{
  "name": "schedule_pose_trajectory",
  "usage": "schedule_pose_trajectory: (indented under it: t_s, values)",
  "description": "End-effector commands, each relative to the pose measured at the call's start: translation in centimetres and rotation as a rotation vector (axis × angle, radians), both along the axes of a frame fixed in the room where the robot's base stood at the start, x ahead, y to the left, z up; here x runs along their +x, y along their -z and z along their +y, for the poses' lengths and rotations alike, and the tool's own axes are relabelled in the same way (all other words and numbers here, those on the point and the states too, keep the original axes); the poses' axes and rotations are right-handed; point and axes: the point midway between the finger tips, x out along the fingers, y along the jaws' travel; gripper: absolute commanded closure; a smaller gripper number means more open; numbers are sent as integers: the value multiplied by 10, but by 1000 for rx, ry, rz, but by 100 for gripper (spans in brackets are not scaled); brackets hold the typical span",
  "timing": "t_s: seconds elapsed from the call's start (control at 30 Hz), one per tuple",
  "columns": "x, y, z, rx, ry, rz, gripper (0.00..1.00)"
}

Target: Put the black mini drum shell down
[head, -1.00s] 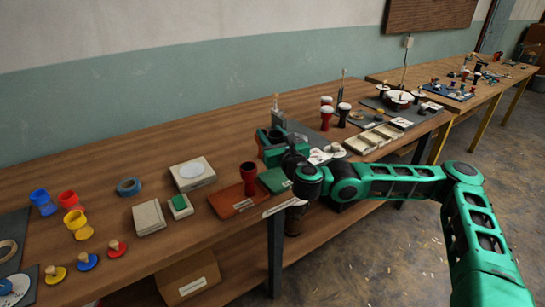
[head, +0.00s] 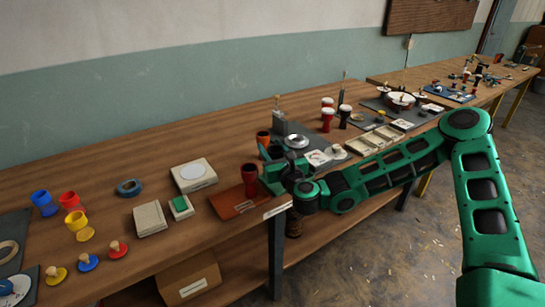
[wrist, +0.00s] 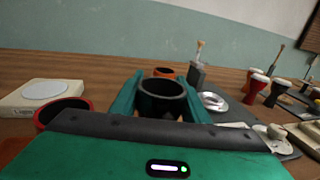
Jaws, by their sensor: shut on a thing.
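The black mini drum shell (wrist: 162,98) is upright between the two green fingers of my gripper (wrist: 160,100) in the wrist view, its open rim facing up. My gripper (head: 274,172) is shut on it. In the head view my gripper is low over the front edge of the bench, just right of a dark red drum shell (head: 249,180). That shell stands on a red-brown tray (head: 228,206). The wrist view does not show the black shell's foot, so I cannot tell whether it touches anything.
An orange-rimmed shell (head: 263,137) stands behind my gripper. A metal ring (head: 297,141) on a grey mat is to its right. White boxes (head: 194,176) and coloured cups (head: 75,219) are to the left. Bare bench lies toward the wall.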

Motion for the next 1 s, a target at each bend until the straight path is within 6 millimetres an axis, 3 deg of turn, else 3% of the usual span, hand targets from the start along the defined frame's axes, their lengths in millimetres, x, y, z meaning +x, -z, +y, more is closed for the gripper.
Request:
schedule_pose_trajectory:
  t_s: [0.4,0.97,1.0]
  values:
    - [1,25,0,-5,1,-3,85]
    - [3,30,-3,0,5,-5,85]
    - [3,30,-3,2,5,-5,54]
